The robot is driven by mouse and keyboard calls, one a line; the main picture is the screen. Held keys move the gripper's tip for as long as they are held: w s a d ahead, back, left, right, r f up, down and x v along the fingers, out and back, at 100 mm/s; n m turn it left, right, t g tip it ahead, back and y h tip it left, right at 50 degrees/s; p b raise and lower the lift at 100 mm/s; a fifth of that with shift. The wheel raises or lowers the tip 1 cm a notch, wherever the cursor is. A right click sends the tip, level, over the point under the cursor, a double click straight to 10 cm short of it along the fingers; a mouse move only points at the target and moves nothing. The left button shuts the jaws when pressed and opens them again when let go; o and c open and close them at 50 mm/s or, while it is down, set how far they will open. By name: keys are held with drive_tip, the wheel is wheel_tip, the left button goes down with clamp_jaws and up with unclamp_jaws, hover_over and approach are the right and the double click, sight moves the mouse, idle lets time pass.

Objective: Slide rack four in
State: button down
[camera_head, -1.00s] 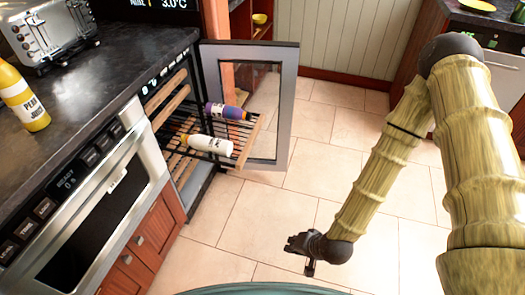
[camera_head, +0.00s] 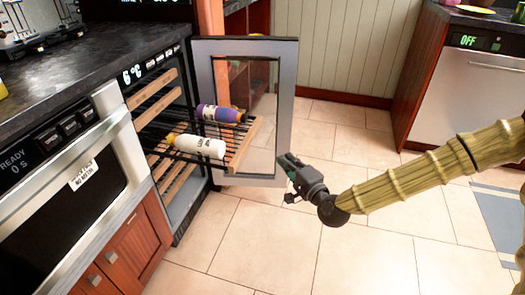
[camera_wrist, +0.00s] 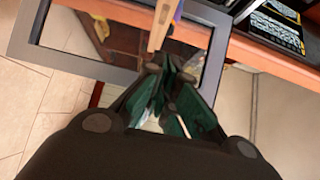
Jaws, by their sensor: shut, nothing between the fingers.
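The pulled-out rack, with a pale wooden front bar (camera_head: 245,145), sticks out of the open wine cooler (camera_head: 170,120). In the wrist view the wooden bar (camera_wrist: 161,24) shows just beyond my gripper's fingers (camera_wrist: 170,72). The fingers hide part of the rack there.
The cooler's glass door (camera_head: 284,105) stands open behind the rack, close to my gripper. Other wooden-fronted racks (camera_head: 152,90) stay inside the cooler. A microwave drawer (camera_head: 75,190) is at left. Tiled floor (camera_head: 300,255) in front is clear; a dishwasher (camera_head: 480,95) stands at right.

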drive_tip(key=w, duration=0.1)
drive_tip(key=b, duration=0.3)
approach(253, 133)
drive_tip(key=w+d, duration=0.2)
drive_tip(key=w, duration=0.2)
drive_tip(key=a, duration=0.3)
drive_tip(key=shift+w+a+f, duration=0.25)
drive_tip(key=shift+a+f, duration=0.05)
drive_tip(key=shift+a, duration=0.1)
drive_tip(key=shift+a, duration=0.1)
